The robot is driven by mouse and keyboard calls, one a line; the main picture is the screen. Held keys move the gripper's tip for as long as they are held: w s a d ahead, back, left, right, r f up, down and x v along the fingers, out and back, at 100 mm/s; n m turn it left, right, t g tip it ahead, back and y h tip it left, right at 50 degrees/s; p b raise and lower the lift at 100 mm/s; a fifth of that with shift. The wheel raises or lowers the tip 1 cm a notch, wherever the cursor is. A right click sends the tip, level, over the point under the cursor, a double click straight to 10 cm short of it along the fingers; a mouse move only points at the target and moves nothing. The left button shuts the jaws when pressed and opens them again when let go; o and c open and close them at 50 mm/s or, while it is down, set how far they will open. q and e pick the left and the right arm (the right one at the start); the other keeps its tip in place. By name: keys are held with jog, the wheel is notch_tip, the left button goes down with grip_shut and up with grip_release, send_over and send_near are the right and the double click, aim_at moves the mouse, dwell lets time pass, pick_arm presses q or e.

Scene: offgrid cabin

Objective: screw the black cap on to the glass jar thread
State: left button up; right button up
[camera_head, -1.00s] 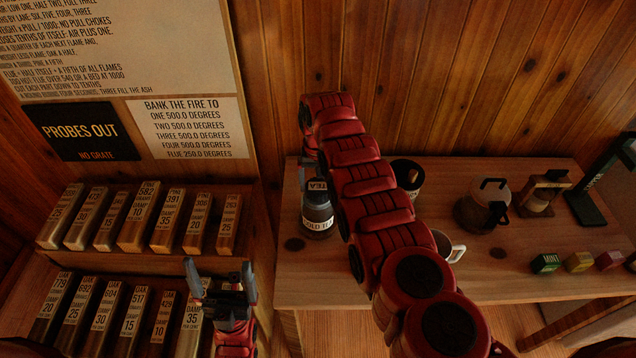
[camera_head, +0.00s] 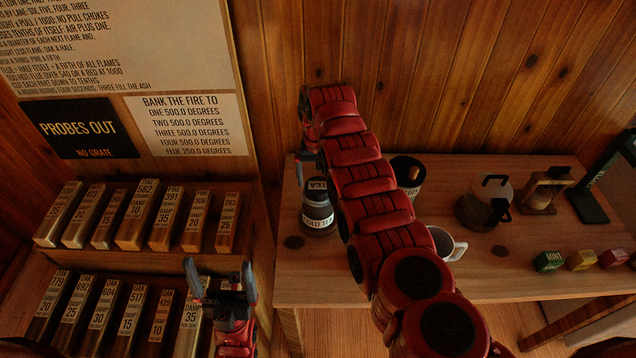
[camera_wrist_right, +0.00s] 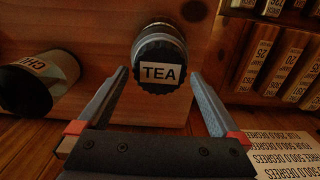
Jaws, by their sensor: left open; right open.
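The glass jar (camera_head: 318,218), with a "COLD TEA" label, stands upright at the left of the wooden table. The black cap (camera_head: 316,187), with a white "TEA" label, sits on its mouth; I cannot tell how tight it is. In the right wrist view the cap (camera_wrist_right: 160,60) faces me, apart from the fingers, with the jar mostly hidden behind it. My right gripper (camera_wrist_right: 159,76) is open, its fingertips short of the cap on either side. In the head view my right arm partly hides it. My left gripper (camera_head: 221,275) is open and empty before the lower rack.
A dark canister (camera_head: 407,170) and white mug (camera_head: 447,246) stand right of the jar, partly behind my right arm. A glass pot (camera_head: 484,205), wooden stand (camera_head: 546,190) and small colored boxes (camera_head: 581,260) are farther right. Labelled blocks (camera_head: 137,215) fill the racks at left.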

notch_tip(320, 180, up, 9)
jog(key=b, duration=0.3)
notch_tip(320, 180, up, 7)
jog(key=p, duration=0.6)
send_over(318, 185)
jog(key=shift+f, duration=0.15)
jog(key=shift+f, duration=0.1)
